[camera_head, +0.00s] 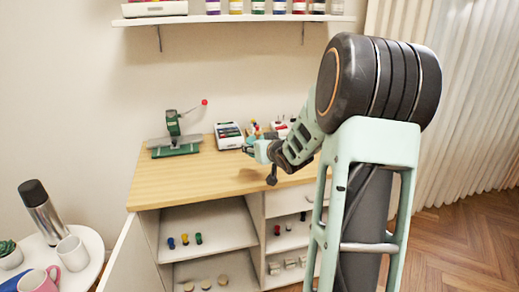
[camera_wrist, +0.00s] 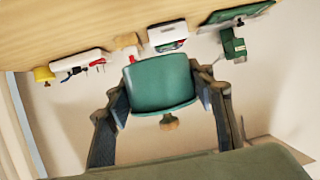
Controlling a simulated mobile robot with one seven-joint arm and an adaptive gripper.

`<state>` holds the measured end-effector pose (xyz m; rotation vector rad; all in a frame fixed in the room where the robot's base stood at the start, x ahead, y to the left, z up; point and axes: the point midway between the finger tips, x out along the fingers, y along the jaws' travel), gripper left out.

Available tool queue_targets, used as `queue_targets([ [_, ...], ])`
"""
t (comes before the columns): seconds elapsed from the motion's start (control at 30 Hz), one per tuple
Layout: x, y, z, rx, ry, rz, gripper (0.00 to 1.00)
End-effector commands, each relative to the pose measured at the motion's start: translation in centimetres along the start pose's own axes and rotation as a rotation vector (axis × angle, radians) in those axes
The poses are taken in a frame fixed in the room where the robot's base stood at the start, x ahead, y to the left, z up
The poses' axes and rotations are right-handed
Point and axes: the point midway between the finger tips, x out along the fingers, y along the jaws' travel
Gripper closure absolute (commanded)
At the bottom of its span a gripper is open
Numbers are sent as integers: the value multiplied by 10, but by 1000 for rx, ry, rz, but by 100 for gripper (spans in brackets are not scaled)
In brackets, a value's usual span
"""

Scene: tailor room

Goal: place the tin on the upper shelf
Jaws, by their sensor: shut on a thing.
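My gripper (camera_wrist: 163,98) is shut on a teal tin (camera_wrist: 160,82) with a small brownish knob, its two fingers on opposite sides of it. In the head view my gripper (camera_head: 263,150) is over the right part of the wooden bench top, and the tin is small and partly hidden there; its gap to the bench is unclear. A white wall shelf (camera_head: 228,19) runs above the bench, holding several jars. Below the bench top, the open cabinet's upper shelf (camera_head: 232,236) holds several small coloured spools.
On the bench top (camera_head: 165,188) stand a green machine (camera_head: 177,137), a white box of coloured items (camera_head: 228,136) and a white tray with red items (camera_head: 283,127). The cabinet door (camera_head: 130,262) hangs open. A round side table holds a flask (camera_head: 40,208) and mugs.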

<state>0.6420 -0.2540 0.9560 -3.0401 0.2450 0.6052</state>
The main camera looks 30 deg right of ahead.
Motion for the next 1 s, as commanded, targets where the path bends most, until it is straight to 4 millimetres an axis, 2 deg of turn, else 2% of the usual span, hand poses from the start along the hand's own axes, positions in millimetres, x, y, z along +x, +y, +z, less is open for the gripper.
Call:
queue_targets([
  [0.17,0,-18,-3,-3,6,-14,91],
  [0.27,-2,-40,-3,-6,10,-32,91],
  [0.47,-10,-105,0,-13,18,-79,91],
  [0.7,-37,-192,16,-35,16,-131,91],
  [0.83,-52,-223,26,-49,10,-143,91],
  [1.0,-64,-242,35,-61,4,-149,91],
])
